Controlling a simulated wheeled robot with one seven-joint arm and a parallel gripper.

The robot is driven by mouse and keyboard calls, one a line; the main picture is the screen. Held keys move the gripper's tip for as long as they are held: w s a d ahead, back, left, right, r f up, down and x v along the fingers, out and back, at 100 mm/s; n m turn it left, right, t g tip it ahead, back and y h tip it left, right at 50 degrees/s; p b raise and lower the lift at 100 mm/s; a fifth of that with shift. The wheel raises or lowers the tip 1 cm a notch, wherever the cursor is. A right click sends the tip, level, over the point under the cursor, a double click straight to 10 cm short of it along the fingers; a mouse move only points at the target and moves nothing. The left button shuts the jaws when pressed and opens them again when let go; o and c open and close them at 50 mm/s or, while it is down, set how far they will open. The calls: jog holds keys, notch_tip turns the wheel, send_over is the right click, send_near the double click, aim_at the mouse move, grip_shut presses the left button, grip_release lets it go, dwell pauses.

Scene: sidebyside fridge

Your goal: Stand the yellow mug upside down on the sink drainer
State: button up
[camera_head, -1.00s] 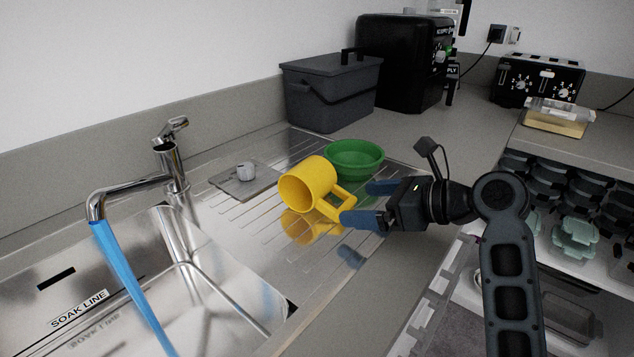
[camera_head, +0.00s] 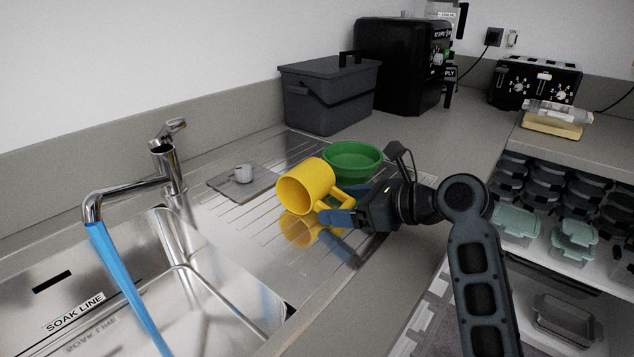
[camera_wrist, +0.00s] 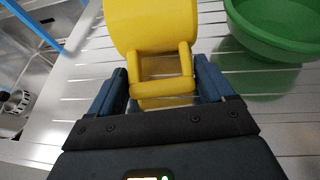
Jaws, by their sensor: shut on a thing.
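The yellow mug (camera_head: 305,187) is tilted on its side over the sink drainer (camera_head: 235,225), its open mouth facing left and towards the camera. Its reflection shows on the metal just below it; I cannot tell whether it touches. My gripper (camera_head: 345,205) comes from the right with its blue fingers at the mug's handle. In the wrist view the mug (camera_wrist: 152,25) is ahead, and its handle lies between the two fingers of my gripper (camera_wrist: 160,88). The gripper is shut on the handle, though gaps seem to show beside it.
A green bowl (camera_head: 352,160) stands on the drainer close behind the mug. The tap (camera_head: 165,165) and sink basin (camera_head: 95,290) are further left. The drainer's front part is clear.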

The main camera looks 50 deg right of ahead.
aim_at(324, 183)
jog(key=c, duration=0.7)
jog(key=shift+r, duration=0.5)
jog(key=shift+c, duration=0.2)
notch_tip(324, 183, up, 4)
jog(key=shift+f+p, duration=0.1)
jog(key=shift+p, duration=0.55)
jog(key=s+d+r+p, duration=0.1)
jog(key=s+d+r, duration=0.5)
jog(key=d, duration=0.4)
jog(key=shift+s+r, duration=0.15)
